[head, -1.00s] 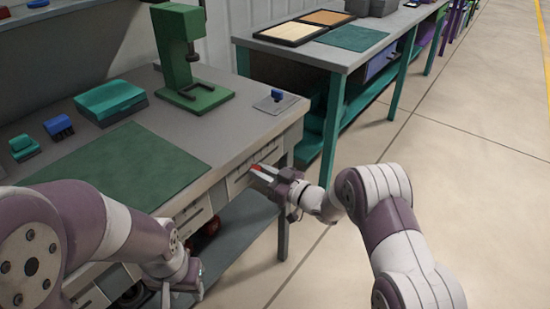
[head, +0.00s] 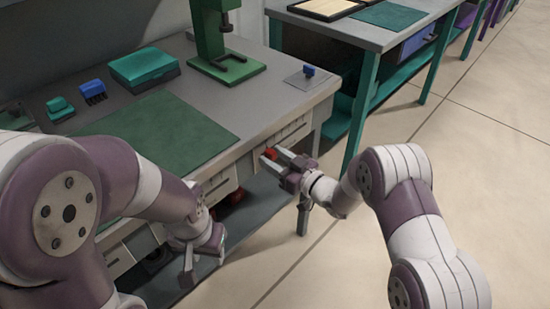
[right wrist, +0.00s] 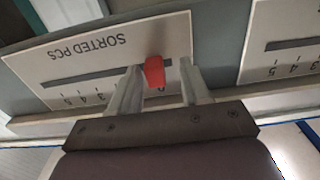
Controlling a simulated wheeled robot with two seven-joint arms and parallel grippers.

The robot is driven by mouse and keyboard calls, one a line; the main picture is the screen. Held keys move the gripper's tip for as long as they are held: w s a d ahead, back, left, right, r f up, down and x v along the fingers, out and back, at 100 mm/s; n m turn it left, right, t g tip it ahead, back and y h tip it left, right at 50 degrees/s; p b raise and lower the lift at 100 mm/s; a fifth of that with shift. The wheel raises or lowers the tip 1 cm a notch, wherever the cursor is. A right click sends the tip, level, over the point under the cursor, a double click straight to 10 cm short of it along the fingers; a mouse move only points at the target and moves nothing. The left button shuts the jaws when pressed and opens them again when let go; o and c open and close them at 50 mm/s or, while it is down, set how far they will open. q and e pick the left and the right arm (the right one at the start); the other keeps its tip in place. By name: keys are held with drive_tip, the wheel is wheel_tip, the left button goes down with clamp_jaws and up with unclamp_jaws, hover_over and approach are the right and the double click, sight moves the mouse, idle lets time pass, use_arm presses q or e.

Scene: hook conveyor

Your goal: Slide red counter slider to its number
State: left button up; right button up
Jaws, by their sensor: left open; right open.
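The red counter slider (right wrist: 154,70) sits in the dark slot of a pale panel marked "SORTED PCS" (right wrist: 110,45), which appears upside down in the right wrist view. The slider stands by the 0 end; part of the scale is hidden behind a finger. My right gripper (right wrist: 158,85) is open, one finger on each side of the slider; I cannot tell whether either touches it. In the head view the red slider (head: 270,153) shows between the right gripper's fingers (head: 277,157) at the bench's front edge. My left gripper (head: 203,268) is open and empty, low before the bench.
A second panel (right wrist: 290,60) with its own slot and numbers lies to the right in the wrist view. On the bench are a green mat (head: 155,130), a green press (head: 228,68), a teal box (head: 144,69) and a blue-knobbed plate (head: 312,80). Open floor lies right.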

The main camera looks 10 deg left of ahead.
drive_tip(key=p+v, duration=0.1)
drive_tip(key=v, duration=1.1)
drive_tip(key=shift+s+d, duration=0.2)
